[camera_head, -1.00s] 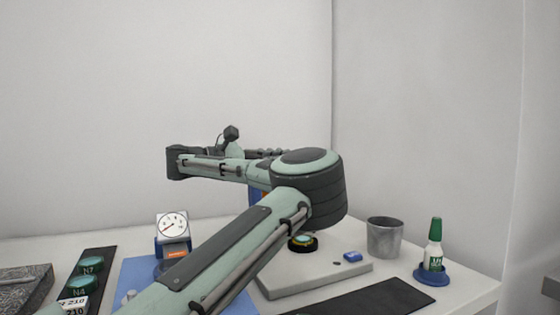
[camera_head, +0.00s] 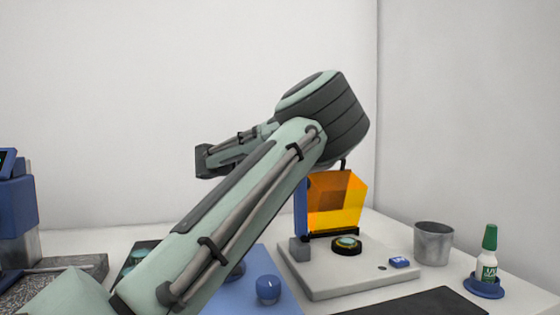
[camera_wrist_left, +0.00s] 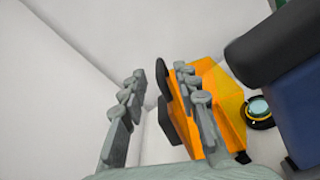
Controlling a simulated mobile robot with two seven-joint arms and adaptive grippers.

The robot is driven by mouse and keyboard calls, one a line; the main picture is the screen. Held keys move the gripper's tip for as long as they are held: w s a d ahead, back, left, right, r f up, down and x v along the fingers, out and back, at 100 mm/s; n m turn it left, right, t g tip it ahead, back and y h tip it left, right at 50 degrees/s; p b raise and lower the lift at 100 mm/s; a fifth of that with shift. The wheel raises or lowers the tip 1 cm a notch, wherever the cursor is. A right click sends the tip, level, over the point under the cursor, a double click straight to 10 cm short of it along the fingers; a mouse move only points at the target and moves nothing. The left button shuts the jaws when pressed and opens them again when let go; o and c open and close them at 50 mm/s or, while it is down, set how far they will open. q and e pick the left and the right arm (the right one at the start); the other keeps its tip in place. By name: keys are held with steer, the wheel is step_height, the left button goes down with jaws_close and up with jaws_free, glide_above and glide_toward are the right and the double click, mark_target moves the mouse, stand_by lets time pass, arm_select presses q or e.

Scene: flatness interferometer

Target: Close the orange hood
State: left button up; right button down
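The orange hood (camera_head: 350,208) is a see-through box at the back of the white instrument base (camera_head: 330,285), beside a blue post (camera_head: 300,205). It sits raised behind a black-ringed round glass (camera_head: 347,246), which is uncovered. My left arm crosses the head view in front of the hood's upper left; its gripper is hidden there. In the left wrist view my left gripper (camera_wrist_left: 160,75) has its two fingers apart. The right-hand finger overlaps the orange hood (camera_wrist_left: 232,100). A dark handle-like part (camera_wrist_left: 165,82) shows between the fingers; contact cannot be told.
A metal cup (camera_head: 433,243) and a green-capped bottle (camera_head: 489,255) on a blue dish stand at the right. A blue mat with a blue knob (camera_head: 268,289) lies in front. A dark mat (camera_head: 425,303) lies at the front right. A blue device (camera_head: 15,205) stands at the far left.

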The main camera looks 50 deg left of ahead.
arm_select(q)
steer(key=v, duration=0.8)
steer(key=shift+f, duration=0.15)
